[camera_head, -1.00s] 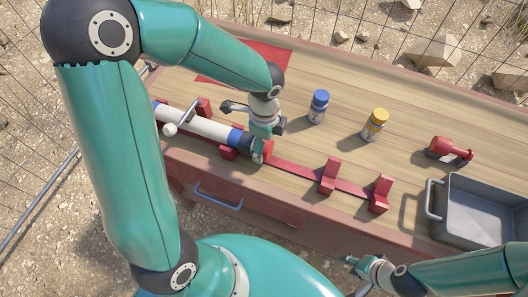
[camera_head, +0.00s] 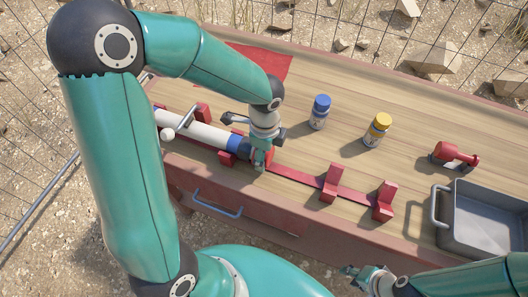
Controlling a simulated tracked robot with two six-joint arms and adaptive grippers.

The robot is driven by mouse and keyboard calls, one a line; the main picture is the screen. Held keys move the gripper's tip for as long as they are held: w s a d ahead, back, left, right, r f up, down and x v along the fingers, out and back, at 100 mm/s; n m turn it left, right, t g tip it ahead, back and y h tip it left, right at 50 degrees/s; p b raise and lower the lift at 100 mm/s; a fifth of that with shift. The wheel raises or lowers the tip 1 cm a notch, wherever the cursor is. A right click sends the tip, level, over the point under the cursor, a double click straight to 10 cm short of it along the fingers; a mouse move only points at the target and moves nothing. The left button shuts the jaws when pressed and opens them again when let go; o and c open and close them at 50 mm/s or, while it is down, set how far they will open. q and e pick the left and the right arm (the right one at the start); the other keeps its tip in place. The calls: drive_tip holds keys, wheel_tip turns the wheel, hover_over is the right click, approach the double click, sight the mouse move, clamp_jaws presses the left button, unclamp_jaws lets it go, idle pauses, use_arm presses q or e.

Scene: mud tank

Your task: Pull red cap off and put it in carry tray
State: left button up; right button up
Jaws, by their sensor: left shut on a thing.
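A white tube (camera_head: 205,134) with blue bands lies in red holders along the table's near-left side. The red cap (camera_head: 269,154) is at the tube's right end, partly hidden by my gripper. My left gripper (camera_head: 260,158) is over that end and shut on the red cap. Whether the cap is still joined to the tube is hidden. The grey carry tray (camera_head: 437,206) stands at the table's right end, and its visible floor is empty. My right gripper (camera_head: 355,272) is low in front of the table, apart from everything; its fingers are too small to judge.
A blue-capped bottle (camera_head: 320,112) and a yellow-capped bottle (camera_head: 377,130) stand mid-table. Two upright red brackets (camera_head: 332,184) (camera_head: 384,201) stand on a red rail between cap and tray.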

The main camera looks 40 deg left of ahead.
use_arm(q)
drive_tip(key=shift+d, duration=0.1)
drive_tip(key=shift+w+d+b, duration=0.1)
drive_tip(key=shift+w+d, duration=0.1)
drive_tip(key=shift+d, duration=0.6)
drive_tip(key=shift+w+d+b, duration=0.1)
drive_tip(key=shift+w+d, duration=0.1)
drive_tip(key=shift+d, duration=0.55)
drive_tip(key=shift+w+d+b, duration=0.1)
drive_tip(key=shift+w+d, duration=0.1)
drive_tip(key=shift+d, duration=0.6)
drive_tip(key=shift+r, duration=0.1)
wheel_tip(320, 180, up, 7)
drive_tip(key=p, duration=0.6)
drive_tip(key=shift+r, duration=0.15)
